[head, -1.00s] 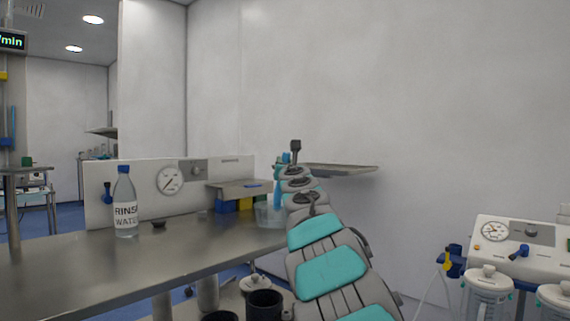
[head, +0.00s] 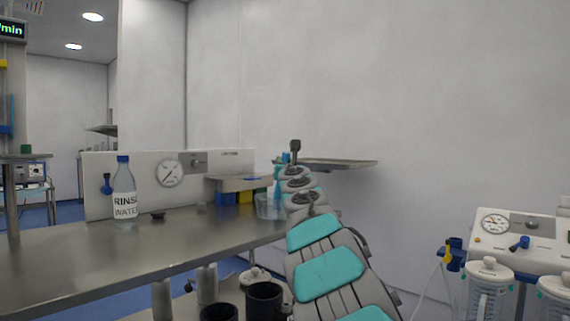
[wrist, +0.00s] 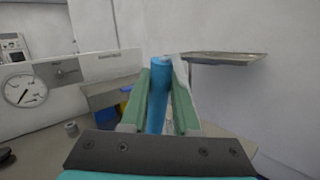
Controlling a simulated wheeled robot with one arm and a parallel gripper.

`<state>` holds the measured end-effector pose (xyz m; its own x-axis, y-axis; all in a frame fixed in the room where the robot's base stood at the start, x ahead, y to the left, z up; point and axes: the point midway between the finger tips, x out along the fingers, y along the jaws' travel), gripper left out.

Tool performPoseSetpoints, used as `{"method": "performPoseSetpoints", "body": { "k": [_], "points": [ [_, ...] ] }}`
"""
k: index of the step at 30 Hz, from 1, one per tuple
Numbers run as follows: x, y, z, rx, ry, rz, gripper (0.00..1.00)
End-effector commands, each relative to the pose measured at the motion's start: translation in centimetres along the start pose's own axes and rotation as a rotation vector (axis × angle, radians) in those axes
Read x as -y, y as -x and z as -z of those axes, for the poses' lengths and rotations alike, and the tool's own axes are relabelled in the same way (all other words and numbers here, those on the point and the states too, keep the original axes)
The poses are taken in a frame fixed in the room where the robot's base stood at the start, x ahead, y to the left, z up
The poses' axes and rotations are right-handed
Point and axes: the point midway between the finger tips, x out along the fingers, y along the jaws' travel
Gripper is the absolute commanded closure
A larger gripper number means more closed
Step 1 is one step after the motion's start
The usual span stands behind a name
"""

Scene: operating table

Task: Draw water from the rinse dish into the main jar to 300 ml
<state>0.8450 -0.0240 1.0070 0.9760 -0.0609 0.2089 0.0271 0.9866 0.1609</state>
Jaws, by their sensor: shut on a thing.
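My gripper (wrist: 160,95) is shut on a blue cylindrical handle (wrist: 158,90), which stands upright between its green-lined fingers. In the head view the blue handle (head: 277,190) hangs at the end of my arm, in line with the clear rinse dish (head: 266,209) on the steel table. I cannot tell whether its lower end is inside the dish or in front of it. Two clear jars with white lids, a left jar (head: 487,290) and a right jar (head: 556,298), hang under the suction unit (head: 533,228). Their fill levels are too small to read.
A rinse water bottle (head: 124,198) with a blue cap stands on the steel table (head: 140,250). A gauge panel (head: 130,172) and a small shelf (head: 240,183) are behind. A steel tray (head: 345,164) sticks out beyond my gripper. Dark cups (head: 264,300) are below the table edge.

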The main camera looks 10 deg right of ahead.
Motion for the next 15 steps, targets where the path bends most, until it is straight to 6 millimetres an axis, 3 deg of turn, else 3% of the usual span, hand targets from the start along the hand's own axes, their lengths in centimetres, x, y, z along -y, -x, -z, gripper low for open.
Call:
{"method": "performPoseSetpoints", "body": {
  "k": [15],
  "points": [
    [-1.1, -1.5, -6.8, 0.001, 0.000, 0.000, 1.00]
  ]
}}
